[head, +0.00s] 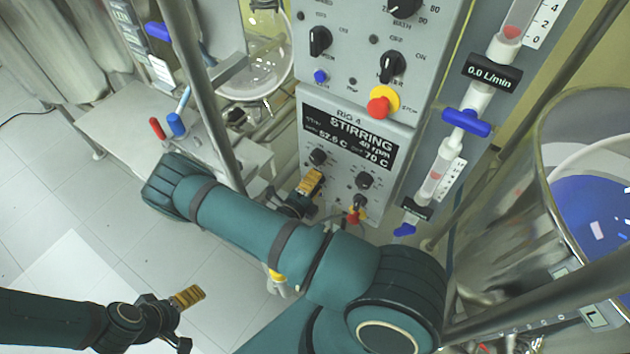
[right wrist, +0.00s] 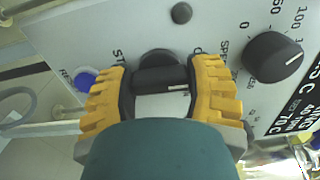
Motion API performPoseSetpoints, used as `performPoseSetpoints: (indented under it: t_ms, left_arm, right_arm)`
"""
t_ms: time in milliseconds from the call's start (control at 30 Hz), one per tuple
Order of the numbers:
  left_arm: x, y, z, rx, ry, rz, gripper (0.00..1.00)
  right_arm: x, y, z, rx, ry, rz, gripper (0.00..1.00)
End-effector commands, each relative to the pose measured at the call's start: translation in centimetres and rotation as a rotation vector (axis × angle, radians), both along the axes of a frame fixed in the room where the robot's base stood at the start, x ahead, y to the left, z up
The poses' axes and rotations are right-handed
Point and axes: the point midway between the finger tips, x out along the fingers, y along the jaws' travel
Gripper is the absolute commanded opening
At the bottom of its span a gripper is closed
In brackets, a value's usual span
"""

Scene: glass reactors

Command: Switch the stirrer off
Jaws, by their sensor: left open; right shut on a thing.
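A grey control panel (head: 330,185) carries a display (head: 350,137) reading STIRRING, 40 rpm. My right gripper (head: 310,183) is at the panel's lower left. In the right wrist view its yellow fingers are shut on a black knob (right wrist: 160,78), one on each side. A short white mark shows on the knob; the lettering beside it, starting "ST", is partly covered. A larger black speed knob (right wrist: 272,58) is to the right of the held knob, clear of the fingers. My left gripper (head: 187,298) is open and empty, above the floor at lower left, away from the panel.
A blue button (right wrist: 85,80) is close beside one right finger. An upper panel has more knobs and a red emergency button (head: 379,106). Flowmeter tubes with blue valves (head: 466,122) stand to the right. A metal post (head: 200,85) rises left of the panel.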

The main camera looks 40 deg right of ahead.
Motion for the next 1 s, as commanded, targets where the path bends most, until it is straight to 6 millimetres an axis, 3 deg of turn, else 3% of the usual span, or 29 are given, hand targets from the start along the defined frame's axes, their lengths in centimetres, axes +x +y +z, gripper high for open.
performPoseSetpoints:
  t_ms: [600, 633, 700, 1000]
  left_arm:
    - [0.04, 0.01, 0.03, 0.0, -0.001, 0.0, 0.87]
    - [0.04, 0.01, 0.03, 0.0, -0.001, 0.0, 0.87]
    - [0.03, 0.01, 0.04, 0.0, -0.001, 0.0, 0.87]
    - [0.04, 0.0, 0.05, 0.0, -0.001, 0.0, 0.87]
  right_arm:
    - [-0.16, 0.11, -0.19, -0.007, 0.047, -0.002, 0.19]
    - [-0.16, 0.11, -0.19, -0.007, 0.047, -0.001, 0.64]
    - [-0.15, 0.09, -0.18, -0.008, 0.046, -0.001, 0.87]
    - [-0.05, 0.04, -0.07, -0.01, 0.042, -0.001, 0.87]
